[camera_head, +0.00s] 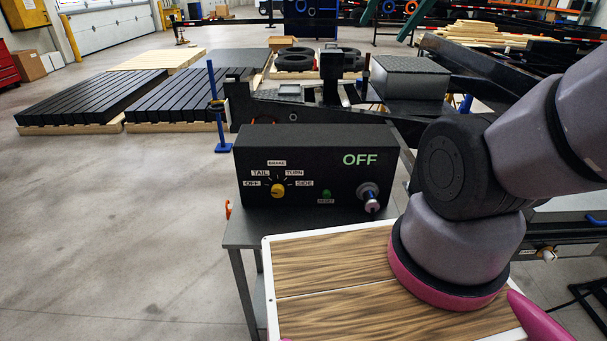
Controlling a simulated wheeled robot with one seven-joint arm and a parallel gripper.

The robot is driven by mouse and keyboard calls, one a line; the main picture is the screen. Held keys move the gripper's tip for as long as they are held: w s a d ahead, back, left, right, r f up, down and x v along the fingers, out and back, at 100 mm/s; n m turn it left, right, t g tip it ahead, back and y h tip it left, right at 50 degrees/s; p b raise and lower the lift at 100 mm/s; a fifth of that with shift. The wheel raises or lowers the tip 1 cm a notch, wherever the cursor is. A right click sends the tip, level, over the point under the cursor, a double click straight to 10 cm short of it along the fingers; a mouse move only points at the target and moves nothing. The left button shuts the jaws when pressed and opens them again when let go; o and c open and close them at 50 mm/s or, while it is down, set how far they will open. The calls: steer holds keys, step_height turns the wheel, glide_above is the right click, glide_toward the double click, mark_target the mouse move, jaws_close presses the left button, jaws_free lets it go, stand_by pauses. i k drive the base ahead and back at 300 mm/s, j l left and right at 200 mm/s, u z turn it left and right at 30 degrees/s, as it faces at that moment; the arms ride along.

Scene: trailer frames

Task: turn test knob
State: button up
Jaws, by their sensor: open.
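The test box (310,145) is black and stands on a grey stand beyond the wood-topped surface, facing me. The yellow test knob (278,191) is on the left of its front panel. Labels OFF, TAIL, BRAKE, TURN and SIDE surround the knob. The knob's exact pointer direction is too small to tell. A green OFF readout (360,159) is lit at the upper right of the panel. My gripper is not clearly in view. My arm stands at the right and its links run out past the right edge.
A green reset button (327,194) and a socket with a plug (370,198) sit right of the knob. The grey stand (240,236) supports the box. A black trailer frame (290,108) lies behind it. The concrete floor (110,220) at left is clear.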

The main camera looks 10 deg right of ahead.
mark_target(277, 191)
steer(key=k+l+u, duration=0.15)
steer(key=l+u, duration=0.15)
steer(key=k+l+u, duration=0.3)
steer(key=l, duration=0.15)
steer(key=k+l+u, duration=0.25)
steer(key=i+l, duration=0.05)
steer(key=i, duration=0.05)
